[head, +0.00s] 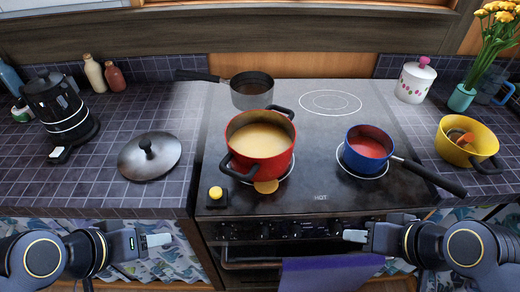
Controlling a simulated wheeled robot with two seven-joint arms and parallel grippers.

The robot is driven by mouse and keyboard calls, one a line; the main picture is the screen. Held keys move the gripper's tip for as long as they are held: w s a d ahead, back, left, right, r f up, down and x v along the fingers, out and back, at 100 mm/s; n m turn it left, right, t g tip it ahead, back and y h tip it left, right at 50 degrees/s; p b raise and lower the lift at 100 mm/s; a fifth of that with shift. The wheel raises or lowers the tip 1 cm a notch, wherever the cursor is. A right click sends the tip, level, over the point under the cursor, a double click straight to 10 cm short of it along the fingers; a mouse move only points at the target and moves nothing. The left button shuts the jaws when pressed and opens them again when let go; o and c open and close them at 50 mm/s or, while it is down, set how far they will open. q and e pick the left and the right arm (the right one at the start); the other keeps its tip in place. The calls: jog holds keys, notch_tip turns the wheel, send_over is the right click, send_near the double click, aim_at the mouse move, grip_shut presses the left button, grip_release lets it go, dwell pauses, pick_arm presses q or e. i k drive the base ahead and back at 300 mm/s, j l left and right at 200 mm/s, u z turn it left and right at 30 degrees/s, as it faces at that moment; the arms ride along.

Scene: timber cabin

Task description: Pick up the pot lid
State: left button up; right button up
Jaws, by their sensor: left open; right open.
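The pot lid (150,164) is a round, dark silver disc with a black knob on top. It lies flat, knob up, on the tiled counter left of the stove. My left gripper (158,240) is open and empty, below the lid in the picture and in front of the counter edge, apart from the lid. My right gripper (356,236) is open and empty in front of the oven, far to the right of the lid. Nothing hides the lid.
A red pot (262,165) of yellow soup, a blue saucepan (368,150) and a dark saucepan (251,92) stand on the stove (330,195). A kettle (62,115) stands left of the lid. A yellow pot (455,140) is at right. Counter around the lid is mostly clear.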

aim_at(151, 155)
jog(key=j+u, duration=0.1)
jog(key=j, duration=0.35)
jog(key=i+j+u, duration=0.1)
jog(key=j, duration=0.3)
jog(key=i+j, duration=0.15)
jog(key=j, duration=0.3)
jog(key=i+j+u, duration=0.15)
jog(key=j, duration=0.3)
jog(key=j+u, duration=0.1)
jog(key=j, duration=0.3)
jog(key=i, duration=0.05)
